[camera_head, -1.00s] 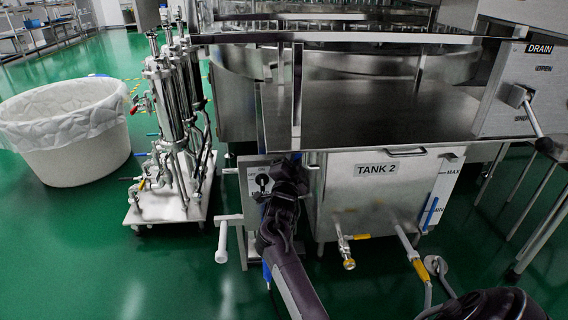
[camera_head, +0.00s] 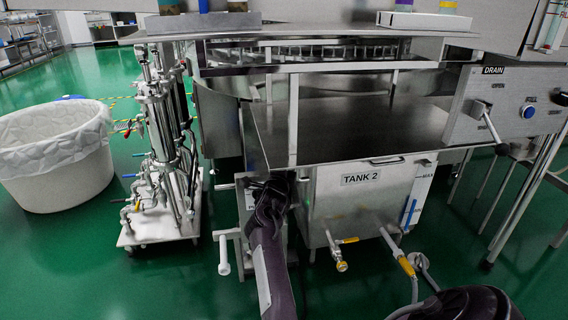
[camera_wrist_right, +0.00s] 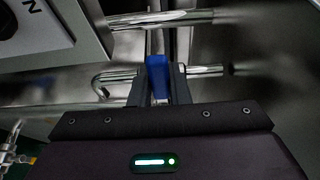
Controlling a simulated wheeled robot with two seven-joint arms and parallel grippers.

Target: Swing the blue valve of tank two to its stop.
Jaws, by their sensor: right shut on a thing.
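Tank two (camera_head: 335,210) is a steel box labelled "TANK 2" under a flat steel table. The blue valve handle (camera_wrist_right: 157,76) shows in the right wrist view, upright between the two dark fingers. My right gripper (camera_wrist_right: 160,92) is shut on it, with a finger on either side. Steel pipes run crosswise behind the handle. In the head view my right gripper (camera_head: 272,195) is at the left side of the tank, beside the switch panel, and its own body hides the blue handle. My left gripper is not in view.
The switch panel (camera_wrist_right: 45,35) is close at the upper left of the wrist view. The steel tabletop (camera_head: 350,130) overhangs the tank. A pipe cart (camera_head: 160,228) and a white lined bin (camera_head: 60,175) stand left. The drain panel (camera_head: 455,130) and yellow-handled taps (camera_head: 347,240) are right.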

